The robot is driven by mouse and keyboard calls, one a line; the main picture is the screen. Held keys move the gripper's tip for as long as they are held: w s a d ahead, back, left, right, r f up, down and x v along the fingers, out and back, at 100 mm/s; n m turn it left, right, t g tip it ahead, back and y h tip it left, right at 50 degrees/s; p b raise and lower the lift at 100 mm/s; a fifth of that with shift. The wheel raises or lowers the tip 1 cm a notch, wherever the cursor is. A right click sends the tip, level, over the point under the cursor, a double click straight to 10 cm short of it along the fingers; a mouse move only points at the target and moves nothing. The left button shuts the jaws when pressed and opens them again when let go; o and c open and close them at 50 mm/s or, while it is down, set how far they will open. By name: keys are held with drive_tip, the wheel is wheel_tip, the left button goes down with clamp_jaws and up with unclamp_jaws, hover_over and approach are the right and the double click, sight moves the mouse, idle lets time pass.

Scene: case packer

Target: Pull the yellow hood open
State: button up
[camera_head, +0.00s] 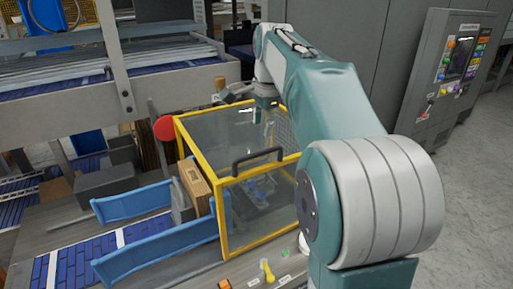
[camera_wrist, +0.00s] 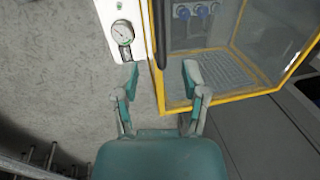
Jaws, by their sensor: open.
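The yellow hood (camera_head: 222,221) is a yellow-edged box with clear panels, and it looks shut in the head view. A black handle (camera_head: 257,155) runs along its upper front edge. My gripper (camera_head: 222,92) is above the hood's back left part, apart from the handle. In the wrist view my gripper (camera_wrist: 160,74) is open and empty, with its two fingers spread. The hood's yellow frame (camera_wrist: 156,84) shows beyond and between the fingertips. A dark bar (camera_wrist: 154,30) beside that frame may be the handle. My arm hides the hood's right side in the head view.
A cardboard box (camera_head: 196,187) stands left of the hood between blue guide rails (camera_head: 160,250). A red disc (camera_head: 165,129) is near the hood's back left corner. A control panel (camera_head: 458,65) stands at right. A gauge (camera_wrist: 122,31) shows in the wrist view. Grey floor is clear at right.

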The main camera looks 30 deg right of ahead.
sight(259, 152)
drive_tip(key=f, duration=0.3)
drive_tip(key=w+f, duration=0.1)
drive_tip(key=f, duration=0.4)
drive_tip(key=shift+w+f, duration=0.3)
drive_tip(key=shift+w, duration=0.1)
clamp_jaws()
